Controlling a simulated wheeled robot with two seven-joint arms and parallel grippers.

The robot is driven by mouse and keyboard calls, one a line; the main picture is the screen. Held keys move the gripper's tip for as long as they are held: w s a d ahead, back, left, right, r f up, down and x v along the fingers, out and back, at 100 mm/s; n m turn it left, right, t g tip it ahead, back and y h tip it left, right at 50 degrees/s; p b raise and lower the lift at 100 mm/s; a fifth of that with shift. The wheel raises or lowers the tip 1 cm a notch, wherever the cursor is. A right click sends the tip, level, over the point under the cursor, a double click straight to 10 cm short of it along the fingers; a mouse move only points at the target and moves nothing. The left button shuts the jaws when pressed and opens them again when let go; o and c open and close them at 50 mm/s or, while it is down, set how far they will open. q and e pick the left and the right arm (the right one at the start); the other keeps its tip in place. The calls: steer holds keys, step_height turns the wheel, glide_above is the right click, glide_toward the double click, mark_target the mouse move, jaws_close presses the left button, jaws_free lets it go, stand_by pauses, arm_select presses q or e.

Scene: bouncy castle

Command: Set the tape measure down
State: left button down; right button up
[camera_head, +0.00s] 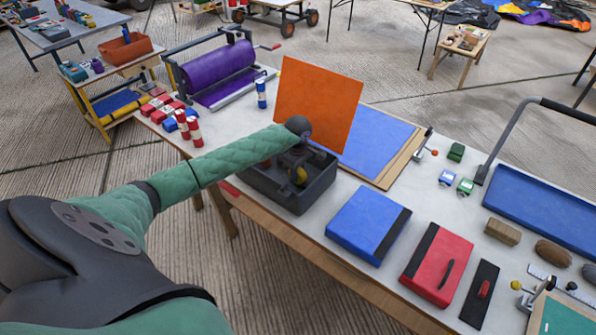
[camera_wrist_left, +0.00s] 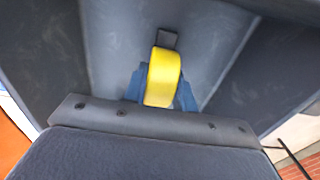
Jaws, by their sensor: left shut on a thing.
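The tape measure (camera_wrist_left: 163,78) is a yellow rounded piece, held between the blue fingertips of my left gripper (camera_wrist_left: 161,90) in the left wrist view. The grey walls of the box surround the tape measure in the wrist view. I cannot tell whether the tape measure touches the box floor. My right gripper is not in view.
An orange panel (camera_head: 318,100) stands upright just behind the box. A blue case (camera_head: 362,222) and a red case (camera_head: 430,262) lie to the right on the white table. Red and blue cans (camera_head: 193,131) stand at the left end, near a purple roll (camera_head: 218,72).

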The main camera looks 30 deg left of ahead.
arm_select(q)
steer(key=shift+f, duration=0.25)
steer(key=shift+f, duration=0.1)
steer(key=c, duration=1.1)
jaws_free()
